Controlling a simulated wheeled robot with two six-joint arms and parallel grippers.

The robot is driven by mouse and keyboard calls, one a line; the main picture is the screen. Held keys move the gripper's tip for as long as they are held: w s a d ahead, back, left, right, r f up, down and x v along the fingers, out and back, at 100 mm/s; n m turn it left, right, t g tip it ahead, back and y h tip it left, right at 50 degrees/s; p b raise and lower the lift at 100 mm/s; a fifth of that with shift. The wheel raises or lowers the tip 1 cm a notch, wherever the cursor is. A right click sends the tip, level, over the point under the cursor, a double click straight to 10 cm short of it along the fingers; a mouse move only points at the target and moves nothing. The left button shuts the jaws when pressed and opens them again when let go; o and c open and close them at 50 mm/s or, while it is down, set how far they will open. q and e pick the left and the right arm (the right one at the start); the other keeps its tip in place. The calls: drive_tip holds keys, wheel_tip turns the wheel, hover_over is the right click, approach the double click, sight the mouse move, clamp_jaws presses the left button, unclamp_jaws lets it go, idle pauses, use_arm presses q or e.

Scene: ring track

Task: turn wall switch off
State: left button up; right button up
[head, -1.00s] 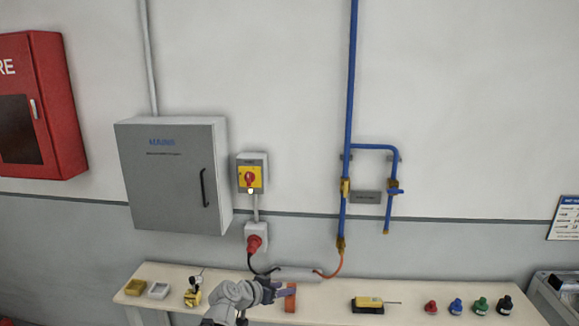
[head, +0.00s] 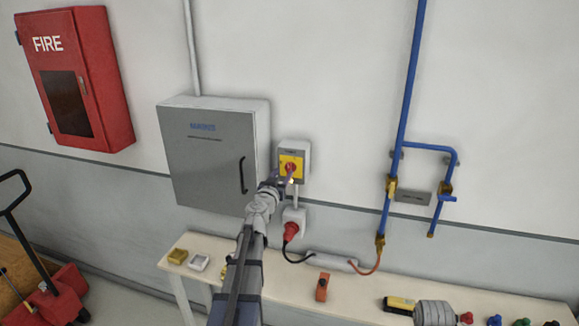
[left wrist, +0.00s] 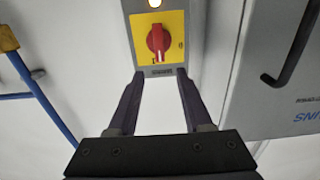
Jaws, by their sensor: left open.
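The wall switch (head: 303,149) is a grey box with a yellow plate and a red rotary knob (head: 289,167), to the right of the mains cabinet. My left gripper (head: 283,180) is open just in front of the switch's lower part in the head view. In the left wrist view, which is upside down, the red knob (left wrist: 156,41) stands about upright on its yellow plate (left wrist: 174,22). The open fingertips (left wrist: 161,74) are at the plate's edge, apart from the knob, with nothing between them. A lit lamp (left wrist: 154,3) shows on the switch. My right gripper is not seen.
The grey mains cabinet (head: 212,150) juts out left of the switch. A red plug (head: 291,230) in a socket is below it. Blue pipes (head: 408,90) run to the right. A bench (head: 275,275) with small items stands beneath.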

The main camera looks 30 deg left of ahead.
sight(288, 164)
use_arm(q)
drive_tip(key=x, duration=0.6)
drive_tip(key=shift+w, duration=0.2)
drive_tip(key=shift+s, duration=0.1)
drive_tip(key=shift+c, duration=0.5)
clamp_jaws()
